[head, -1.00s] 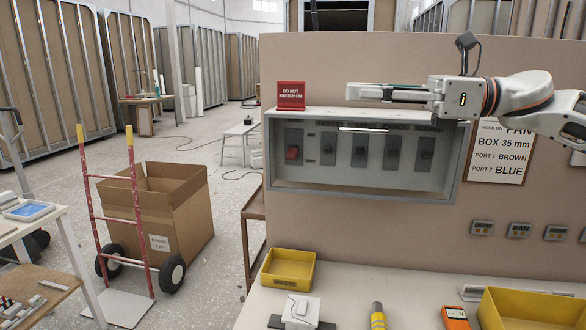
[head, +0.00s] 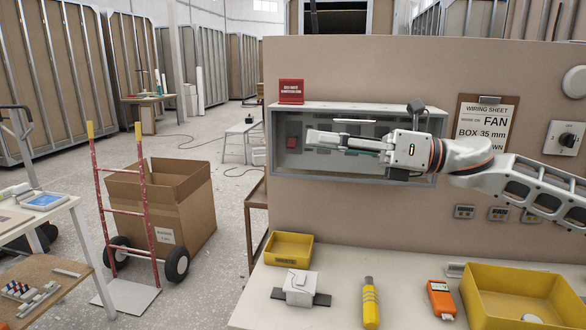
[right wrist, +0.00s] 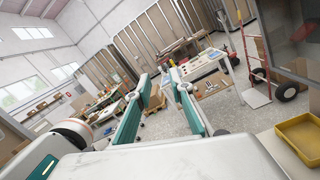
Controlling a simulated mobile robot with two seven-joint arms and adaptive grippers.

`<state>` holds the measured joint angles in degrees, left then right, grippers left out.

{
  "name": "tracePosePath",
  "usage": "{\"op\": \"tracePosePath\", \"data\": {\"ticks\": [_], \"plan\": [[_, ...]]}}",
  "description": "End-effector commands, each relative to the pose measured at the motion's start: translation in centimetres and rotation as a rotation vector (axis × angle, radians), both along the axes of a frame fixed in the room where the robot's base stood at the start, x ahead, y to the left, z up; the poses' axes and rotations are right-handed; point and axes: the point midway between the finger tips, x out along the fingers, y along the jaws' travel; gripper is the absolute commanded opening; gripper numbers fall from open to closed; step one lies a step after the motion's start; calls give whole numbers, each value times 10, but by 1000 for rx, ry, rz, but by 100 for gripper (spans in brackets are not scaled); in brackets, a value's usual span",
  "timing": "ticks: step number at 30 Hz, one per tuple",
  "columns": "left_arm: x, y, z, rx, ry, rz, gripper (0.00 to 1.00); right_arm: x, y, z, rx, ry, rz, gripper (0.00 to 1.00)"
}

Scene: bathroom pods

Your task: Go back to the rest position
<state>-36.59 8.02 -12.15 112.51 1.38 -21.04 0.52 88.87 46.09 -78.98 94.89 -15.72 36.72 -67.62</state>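My right gripper (head: 309,140) reaches in from the right, in front of the glazed switch box (head: 275,190) on the beige panel. It covers part of the row of switches. In the right wrist view my right gripper (right wrist: 158,82) shows two green-padded fingers spread apart with nothing between them. A red switch (head: 291,143) shows at the left inside the box, beside the fingertips. I cannot tell whether the fingers touch the box. My left gripper is not in view.
Below, the bench holds a small yellow bin (head: 288,248), a white device (head: 300,288), a yellow-banded tool (head: 370,303), an orange meter (head: 440,299) and a large yellow bin (head: 525,295). A red sign (head: 291,91) tops the box. A hand truck (head: 148,215) and carton (head: 190,205) stand left.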

Motion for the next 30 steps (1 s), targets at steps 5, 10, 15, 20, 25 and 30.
{"op": "tracePosePath", "data": {"ticks": [5,10,15,20,25,30], "plan": [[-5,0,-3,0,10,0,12,-1,32,-56,119,240,17,22],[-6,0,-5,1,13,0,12,-2,51,-102,247,476,14,22],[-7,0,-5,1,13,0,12,-4,61,-149,385,721,-6,22],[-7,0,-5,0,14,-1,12,-5,61,-195,525,952,-43,22],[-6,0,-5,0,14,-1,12,-9,51,-251,685,1202,-103,22],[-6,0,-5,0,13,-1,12,-17,31,-315,855,1444,-189,22]]}}
